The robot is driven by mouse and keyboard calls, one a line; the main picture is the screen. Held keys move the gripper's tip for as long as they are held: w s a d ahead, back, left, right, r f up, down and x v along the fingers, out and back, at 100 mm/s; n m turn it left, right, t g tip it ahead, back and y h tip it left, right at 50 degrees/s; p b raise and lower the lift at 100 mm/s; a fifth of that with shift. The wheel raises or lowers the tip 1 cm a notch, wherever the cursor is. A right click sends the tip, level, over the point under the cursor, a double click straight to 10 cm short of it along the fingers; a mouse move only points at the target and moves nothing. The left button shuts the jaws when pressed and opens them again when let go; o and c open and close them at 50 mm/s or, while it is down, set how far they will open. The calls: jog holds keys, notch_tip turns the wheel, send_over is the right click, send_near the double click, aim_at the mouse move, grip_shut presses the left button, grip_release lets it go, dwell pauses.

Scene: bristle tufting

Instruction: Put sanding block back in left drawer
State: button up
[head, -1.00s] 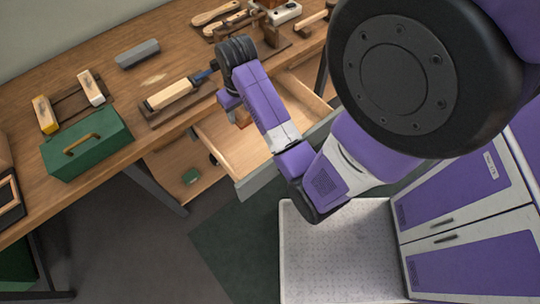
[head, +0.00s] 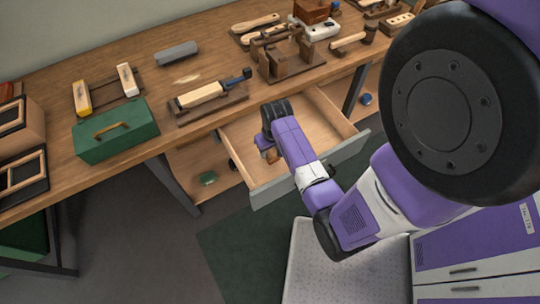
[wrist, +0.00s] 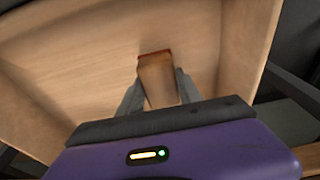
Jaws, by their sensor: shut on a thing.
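The open drawer (head: 318,112) of pale wood with a grey front sticks out under the workbench. My gripper (head: 268,150) points down over the left part of the drawer, inside its outline. In the wrist view my gripper (wrist: 158,92) is shut on the sanding block (wrist: 157,76), a brown block with a reddish far edge. The block is between the two grey fingers, over the drawer's bare floor (wrist: 85,65). I cannot tell whether it touches the floor. In the head view my wrist and fingers hide most of the block.
The workbench (head: 215,60) above holds a green toolbox (head: 117,130), a grey block (head: 177,53), a clamped wooden piece (head: 200,94) and several tools. A bench leg (head: 172,185) stands left of the drawer. The visible drawer floor right of my gripper is clear.

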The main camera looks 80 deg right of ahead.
aim_at(270, 156)
jog(key=shift+f, duration=2)
jog(key=shift+f, duration=0.2)
jog(key=o, duration=1.3)
jog(key=shift+r, duration=0.1)
